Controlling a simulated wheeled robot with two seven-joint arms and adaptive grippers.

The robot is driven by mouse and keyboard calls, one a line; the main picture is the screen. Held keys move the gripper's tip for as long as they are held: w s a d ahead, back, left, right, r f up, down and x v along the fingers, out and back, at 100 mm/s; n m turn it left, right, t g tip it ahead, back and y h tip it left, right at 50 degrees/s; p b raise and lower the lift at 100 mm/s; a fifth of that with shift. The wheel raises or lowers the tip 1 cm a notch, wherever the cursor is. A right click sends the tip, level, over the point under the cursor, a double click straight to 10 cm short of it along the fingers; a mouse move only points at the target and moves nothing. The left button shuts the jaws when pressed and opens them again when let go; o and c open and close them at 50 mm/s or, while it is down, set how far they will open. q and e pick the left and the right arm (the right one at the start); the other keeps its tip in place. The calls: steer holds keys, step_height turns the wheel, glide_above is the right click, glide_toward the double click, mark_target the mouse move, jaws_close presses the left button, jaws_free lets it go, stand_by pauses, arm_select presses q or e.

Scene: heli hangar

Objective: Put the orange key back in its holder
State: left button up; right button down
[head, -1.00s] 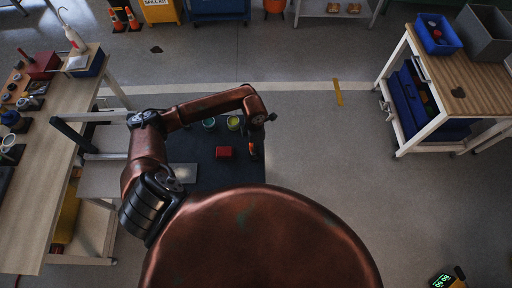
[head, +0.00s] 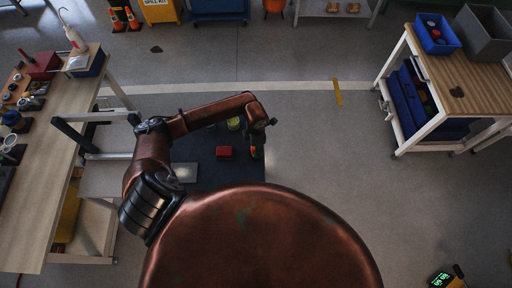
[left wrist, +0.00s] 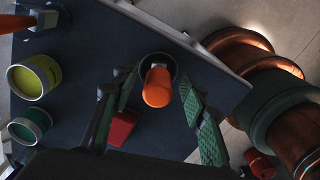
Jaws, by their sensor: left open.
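An orange key (left wrist: 157,92) with a pale end stands in or over a dark round cup (left wrist: 149,64) in the left wrist view; I cannot tell how deep it sits. In the head view, an orange patch (head: 254,152) shows at the right edge of the dark surface. My left gripper (left wrist: 157,80) is open, its green-padded fingers on either side of the orange key, with gaps visible. In the head view, my left gripper (head: 255,147) is small and dark over that edge. My right gripper is not in view.
A red block (head: 224,152), a yellow-green cup (left wrist: 34,77) and a teal cup (left wrist: 31,126) stand on the dark tabletop (left wrist: 85,60). Another orange object (left wrist: 14,23) shows at the upper left of the wrist view. A wooden bench (head: 50,190) stands left; open floor lies right.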

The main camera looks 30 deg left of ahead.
arm_select(q)
step_height(320, 180, up, 12)
steer(key=b, duration=0.1)
stand_by(0.5)
stand_by(0.5)
